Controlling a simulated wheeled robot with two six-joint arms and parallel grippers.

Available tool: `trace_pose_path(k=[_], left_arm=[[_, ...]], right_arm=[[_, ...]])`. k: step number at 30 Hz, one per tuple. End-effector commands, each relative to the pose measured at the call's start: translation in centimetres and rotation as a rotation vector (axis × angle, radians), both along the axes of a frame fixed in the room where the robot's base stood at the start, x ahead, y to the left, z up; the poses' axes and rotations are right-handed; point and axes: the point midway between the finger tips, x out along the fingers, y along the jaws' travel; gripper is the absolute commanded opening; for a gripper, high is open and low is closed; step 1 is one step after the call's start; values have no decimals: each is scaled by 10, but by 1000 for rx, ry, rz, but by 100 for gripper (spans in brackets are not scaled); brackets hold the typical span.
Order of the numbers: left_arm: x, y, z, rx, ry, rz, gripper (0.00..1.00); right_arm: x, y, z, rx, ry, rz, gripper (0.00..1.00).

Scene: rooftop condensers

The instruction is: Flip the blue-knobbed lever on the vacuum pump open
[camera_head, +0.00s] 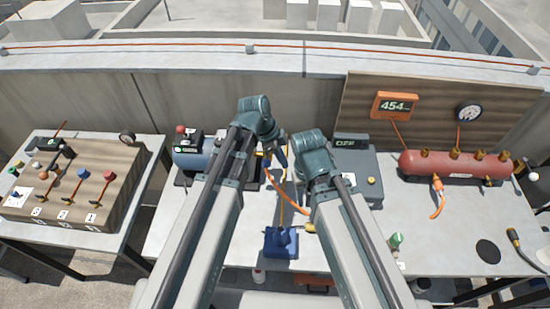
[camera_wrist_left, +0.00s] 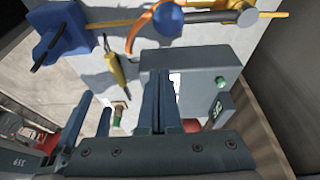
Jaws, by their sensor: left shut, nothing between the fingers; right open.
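A grey box (camera_head: 360,165) with a display stands close right of the grippers. A blue block (camera_head: 280,243) lies nearer, with a yellow hose. A red tank (camera_head: 450,166) is at the right. A wooden panel (camera_head: 85,175) with levers is at the left. Orange hoses cross the bench.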

Motion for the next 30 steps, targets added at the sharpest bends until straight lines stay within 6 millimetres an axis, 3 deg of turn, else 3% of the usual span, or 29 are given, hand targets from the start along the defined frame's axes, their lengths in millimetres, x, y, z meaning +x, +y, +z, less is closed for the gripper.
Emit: trace_pose_path(k=[3,15,21,30], left_arm=[[1,6,24,0,0,2,0],[5,28,83,0,-1,1,0],[6,34,95,0,0,1,0],[6,34,94,0,0,0,0]], right_arm=[[0,0,24,0,0,1,50],[0,0,83,1,0,-2,50],[0,0,95,2,0,-6,50],[0,0,94,2,0,-7,50]])
